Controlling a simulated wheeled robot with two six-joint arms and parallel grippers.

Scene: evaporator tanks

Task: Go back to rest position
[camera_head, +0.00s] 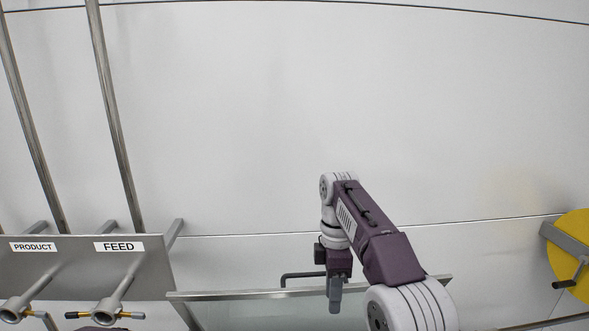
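My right arm comes in from the bottom right and reaches forward, bent at the wrist. My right gripper (335,295) hangs pointing down in the lower middle, in front of a pale panel with a metal top edge (235,294). I see it side-on, so the gap between its fingers does not show, and nothing shows held in it. My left gripper is not in view.
At the lower left, a grey metal plate carries the labels PRODUCT (33,246) and FEED (119,246), with pipes and valves below. A yellow round part (574,245) with a grey bar stands at the right edge. A plain white wall (270,110) fills the back.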

